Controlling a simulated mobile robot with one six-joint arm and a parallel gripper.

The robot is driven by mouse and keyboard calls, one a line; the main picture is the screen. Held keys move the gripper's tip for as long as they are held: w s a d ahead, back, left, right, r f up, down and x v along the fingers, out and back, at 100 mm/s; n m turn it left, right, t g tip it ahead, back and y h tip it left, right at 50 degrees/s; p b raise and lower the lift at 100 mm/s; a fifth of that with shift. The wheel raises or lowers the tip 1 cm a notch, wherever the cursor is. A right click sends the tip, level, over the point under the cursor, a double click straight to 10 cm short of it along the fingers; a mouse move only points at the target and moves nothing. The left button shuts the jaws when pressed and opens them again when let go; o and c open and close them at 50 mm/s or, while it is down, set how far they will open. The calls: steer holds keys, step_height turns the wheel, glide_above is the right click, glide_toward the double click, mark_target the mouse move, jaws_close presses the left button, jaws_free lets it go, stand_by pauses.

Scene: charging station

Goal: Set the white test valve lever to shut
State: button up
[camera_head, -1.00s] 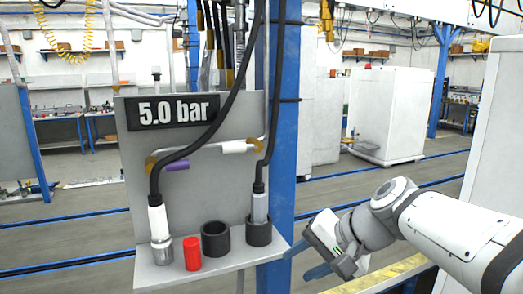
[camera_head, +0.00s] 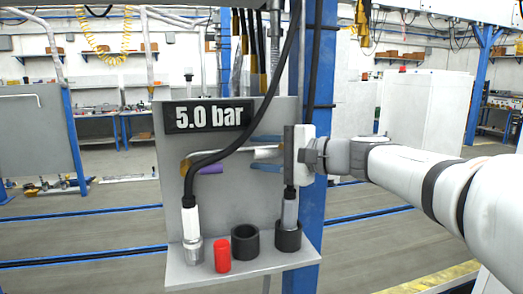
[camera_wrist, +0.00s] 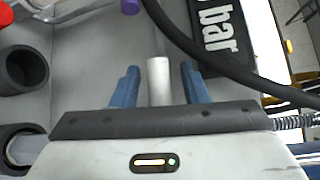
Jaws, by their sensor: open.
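The white test valve lever (camera_head: 266,153) lies roughly horizontal on the grey panel (camera_head: 232,200), below the 5.0 bar display. My gripper (camera_head: 253,153) reaches in from the right at the lever. Its blue fingers are open, one above and one below the lever in the head view. In the wrist view the white lever (camera_wrist: 159,82) stands between the two fingers (camera_wrist: 160,70), with a visible gap on each side. The lever's pivot is hard to make out behind the hose and fingers.
A purple lever (camera_head: 211,169) sits to the left on the panel. A black hose (camera_head: 262,112) runs diagonally in front of the panel, close to my gripper. The shelf below holds a red cap (camera_head: 222,254) and black cups (camera_head: 245,242). A blue post (camera_head: 318,100) stands at the right.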

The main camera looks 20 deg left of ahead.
steer(key=shift+w+a, duration=0.15)
steer(key=shift+a, duration=0.5)
steer(key=shift+f, duration=0.1)
jaws_close()
